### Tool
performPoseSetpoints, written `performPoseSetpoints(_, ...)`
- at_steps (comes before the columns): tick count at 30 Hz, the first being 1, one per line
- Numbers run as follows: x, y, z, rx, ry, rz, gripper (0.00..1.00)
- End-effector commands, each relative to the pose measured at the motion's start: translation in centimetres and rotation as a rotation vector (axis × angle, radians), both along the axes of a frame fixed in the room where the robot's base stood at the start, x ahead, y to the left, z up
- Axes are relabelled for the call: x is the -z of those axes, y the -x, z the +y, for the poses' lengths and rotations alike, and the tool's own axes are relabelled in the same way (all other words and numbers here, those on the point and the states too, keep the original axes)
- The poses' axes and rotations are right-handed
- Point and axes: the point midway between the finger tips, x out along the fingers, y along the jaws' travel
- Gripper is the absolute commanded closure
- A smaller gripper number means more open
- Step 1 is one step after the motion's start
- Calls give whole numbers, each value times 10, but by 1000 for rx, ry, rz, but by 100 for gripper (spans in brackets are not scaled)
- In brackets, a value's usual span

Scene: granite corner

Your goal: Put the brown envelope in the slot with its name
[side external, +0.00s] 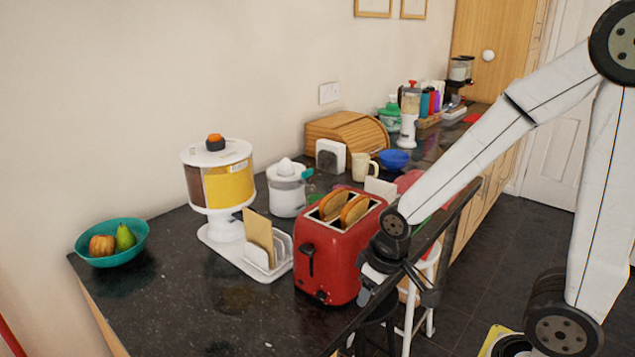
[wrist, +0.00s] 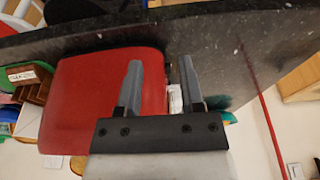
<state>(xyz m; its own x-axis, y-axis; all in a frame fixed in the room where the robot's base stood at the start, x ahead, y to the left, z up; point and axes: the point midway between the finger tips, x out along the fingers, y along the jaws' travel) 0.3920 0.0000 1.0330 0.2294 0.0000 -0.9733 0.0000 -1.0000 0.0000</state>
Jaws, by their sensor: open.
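A tan-brown envelope (side external: 258,234) stands upright, slightly tilted, in a white slotted rack (side external: 262,272) on the dark counter, left of the red toaster, in the side view. Pale dividers or cards stand beside it, and no name on a slot can be read. My gripper (side external: 396,284) is at the counter's front edge, right of the toaster and apart from the envelope. In the wrist view its two fingers (wrist: 162,84) are spread with nothing clearly held. A small white thing shows between them, too unclear to name. I cannot make out the envelope in the wrist view.
The red toaster (side external: 325,252) with bread in it stands between my gripper and the rack; its red body (wrist: 75,100) fills much of the wrist view. A cereal dispenser (side external: 220,185), juicer (side external: 286,195) and teal fruit bowl (side external: 110,255) stand around the rack. The front-left counter is clear.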

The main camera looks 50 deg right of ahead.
Motion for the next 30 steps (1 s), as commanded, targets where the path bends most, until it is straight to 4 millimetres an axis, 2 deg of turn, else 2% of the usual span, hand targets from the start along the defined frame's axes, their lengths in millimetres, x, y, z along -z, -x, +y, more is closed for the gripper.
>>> performPoseSetpoints(7,2,-9,2,-59,12,28,51)
performPoseSetpoints(20,15,-50,17,-345,53,161,51)
performPoseSetpoints(25,2,-71,30,-352,21,153,51)
performPoseSetpoints(30,-29,-97,50,-278,-54,100,51)
